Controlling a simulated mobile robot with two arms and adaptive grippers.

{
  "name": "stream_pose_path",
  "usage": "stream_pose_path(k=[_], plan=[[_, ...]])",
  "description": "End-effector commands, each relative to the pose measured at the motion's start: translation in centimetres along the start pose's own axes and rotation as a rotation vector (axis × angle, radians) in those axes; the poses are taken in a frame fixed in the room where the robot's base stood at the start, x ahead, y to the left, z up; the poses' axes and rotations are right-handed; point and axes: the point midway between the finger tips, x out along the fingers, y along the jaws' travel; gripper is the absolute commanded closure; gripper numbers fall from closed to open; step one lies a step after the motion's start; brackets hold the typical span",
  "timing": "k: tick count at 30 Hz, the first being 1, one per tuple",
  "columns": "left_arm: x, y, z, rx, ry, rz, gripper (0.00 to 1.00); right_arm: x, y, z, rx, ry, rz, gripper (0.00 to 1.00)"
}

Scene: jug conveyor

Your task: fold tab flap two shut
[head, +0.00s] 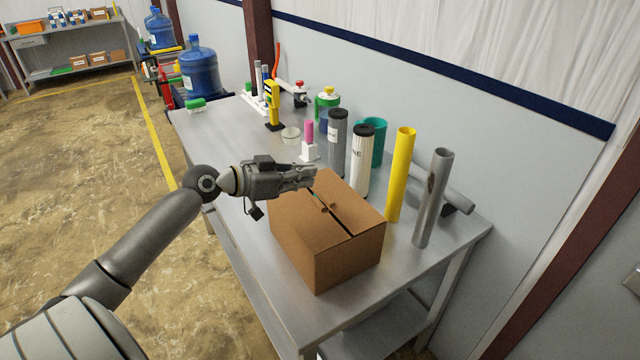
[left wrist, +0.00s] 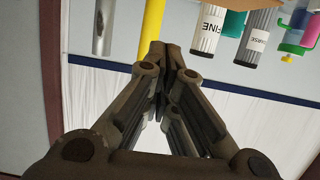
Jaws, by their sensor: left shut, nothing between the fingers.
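The brown cardboard box (head: 325,240) stands on the near part of the metal table. Two top flaps lie down nearly flat, with a dark narrow gap between them and small tabs by the gap. My left gripper (head: 312,172) is shut and empty, just above the box's far left top edge. It hides part of that edge. I cannot tell whether it touches the box, nor which flap is tab flap two. In the left wrist view the closed fingers (left wrist: 165,50) show in the middle, and a strip of the box (left wrist: 240,4) shows at the top edge. My right gripper is not in view.
Behind the box on the table (head: 215,135) stand a white-labelled filter (head: 361,165), a grey filter (head: 337,135), a yellow tube (head: 400,175) and a grey tube (head: 432,200). Blue jugs (head: 199,72) stand beyond the table. The floor on the left is clear.

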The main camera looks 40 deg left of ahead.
Motion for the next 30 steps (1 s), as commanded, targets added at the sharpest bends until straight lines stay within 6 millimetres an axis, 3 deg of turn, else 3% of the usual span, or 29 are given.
stream_pose_path(k=[9,12,18,30], plan=[[4.5,0.1,-0.1,-0.003,0.000,0.002,1.00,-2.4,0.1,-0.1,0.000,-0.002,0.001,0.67],[4.8,0.1,1.7,-0.006,-0.002,0.001,1.00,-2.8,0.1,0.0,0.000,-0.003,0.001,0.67],[5.2,0.1,3.5,-0.002,-0.001,0.002,1.00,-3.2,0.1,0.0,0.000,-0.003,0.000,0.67],[5.3,0.1,3.9,0.000,0.000,0.001,1.00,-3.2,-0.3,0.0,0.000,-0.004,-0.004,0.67]])
